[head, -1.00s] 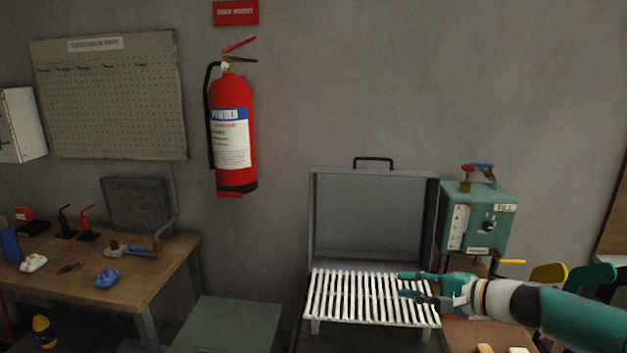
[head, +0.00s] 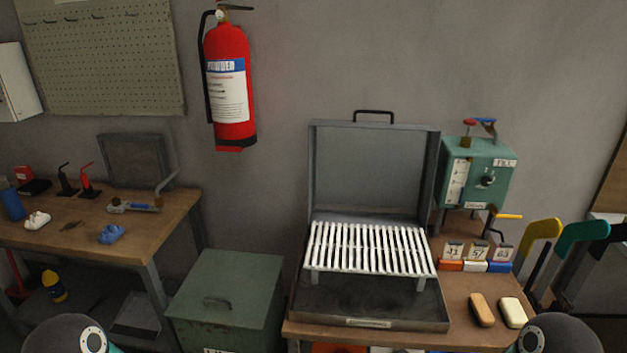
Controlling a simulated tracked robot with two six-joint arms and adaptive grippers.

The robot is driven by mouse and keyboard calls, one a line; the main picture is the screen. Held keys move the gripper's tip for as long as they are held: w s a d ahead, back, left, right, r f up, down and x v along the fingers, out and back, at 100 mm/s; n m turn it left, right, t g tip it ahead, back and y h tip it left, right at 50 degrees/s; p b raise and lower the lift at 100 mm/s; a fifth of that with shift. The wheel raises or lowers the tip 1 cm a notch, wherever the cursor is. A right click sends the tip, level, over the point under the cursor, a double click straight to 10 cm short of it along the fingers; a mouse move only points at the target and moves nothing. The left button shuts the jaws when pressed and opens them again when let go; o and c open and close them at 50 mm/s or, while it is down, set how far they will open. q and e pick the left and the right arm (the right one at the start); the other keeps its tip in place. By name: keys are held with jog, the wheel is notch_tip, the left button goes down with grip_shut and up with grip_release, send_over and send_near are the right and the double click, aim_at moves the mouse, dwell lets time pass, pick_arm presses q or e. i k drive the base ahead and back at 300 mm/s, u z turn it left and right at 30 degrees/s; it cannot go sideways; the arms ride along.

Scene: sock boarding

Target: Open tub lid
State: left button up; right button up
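A grey metal tub (head: 372,322) sits on the right-hand wooden bench. Its lid (head: 372,170) stands upright at the back, with a black handle (head: 374,113) on its top edge. A white slatted rack (head: 368,248) stands inside the tub. Neither gripper is in view. Only rounded parts of my arms show at the bottom left and bottom right.
A green valve box (head: 473,170) stands behind the tub at right. Two oval blocks (head: 482,310) and several numbered tags (head: 477,252) lie right of the tub. Coloured levers (head: 583,232) rise at far right. Another bench (head: 150,235) with small items is at left.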

aim_at(418, 221)
jog(key=u, duration=0.75)
jog(key=k, duration=1.15)
jog(key=z, duration=0.7)
jog(key=i, duration=1)
jog(key=u, duration=0.1)
